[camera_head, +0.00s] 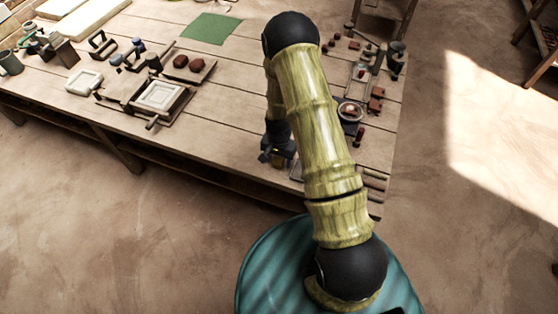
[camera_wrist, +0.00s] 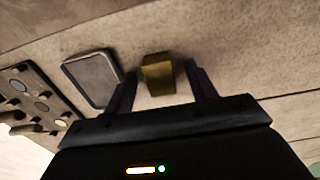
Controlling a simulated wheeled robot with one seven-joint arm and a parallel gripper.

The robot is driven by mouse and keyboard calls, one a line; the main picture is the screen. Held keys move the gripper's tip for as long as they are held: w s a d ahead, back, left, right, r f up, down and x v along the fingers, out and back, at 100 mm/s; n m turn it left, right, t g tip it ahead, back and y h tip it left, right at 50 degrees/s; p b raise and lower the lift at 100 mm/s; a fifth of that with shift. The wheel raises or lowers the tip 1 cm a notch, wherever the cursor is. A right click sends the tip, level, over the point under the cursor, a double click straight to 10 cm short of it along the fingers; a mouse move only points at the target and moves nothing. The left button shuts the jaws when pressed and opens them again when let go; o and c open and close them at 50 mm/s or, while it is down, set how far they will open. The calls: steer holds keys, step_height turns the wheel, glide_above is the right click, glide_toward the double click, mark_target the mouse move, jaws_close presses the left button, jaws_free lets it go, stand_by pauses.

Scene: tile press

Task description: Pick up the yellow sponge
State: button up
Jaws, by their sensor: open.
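The yellow sponge (camera_wrist: 158,75) is a small, dull yellow block on the wooden table, near its front edge. In the wrist view it sits between the two dark fingers of my gripper (camera_wrist: 162,84). The fingers are open, with a gap on each side of the sponge; I cannot tell how far down they reach around it. In the head view my gripper (camera_head: 277,156) is low over the table's front edge, and a bit of the sponge (camera_head: 277,161) shows among the fingers. My arm hides part of the table there.
A shallow grey-rimmed tray (camera_wrist: 93,78) lies just left of the gripper in the wrist view, close to one finger. A dark rack (camera_wrist: 35,100) with round items is farther left. On the wooden table (camera_head: 225,105), a tile press (camera_head: 160,97) and a green mat (camera_head: 211,28) stand apart from the gripper.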

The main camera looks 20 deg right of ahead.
mark_target(279, 160)
stand_by(0.5)
steer(key=c, duration=1)
steer(key=shift+c, duration=0.2)
step_height(279, 160, up, 10)
steer(key=b, duration=0.1)
steer(key=shift+o, duration=0.5)
steer(key=s+d+b, duration=0.1)
steer(key=d, duration=0.1)
steer(key=s+d+f+b, duration=0.1)
steer(key=s+d, duration=0.1)
steer(key=s+d+f+b, duration=0.1)
steer(key=s+d, duration=0.1)
steer(key=d, duration=0.1)
steer(key=shift+c, duration=0.2)
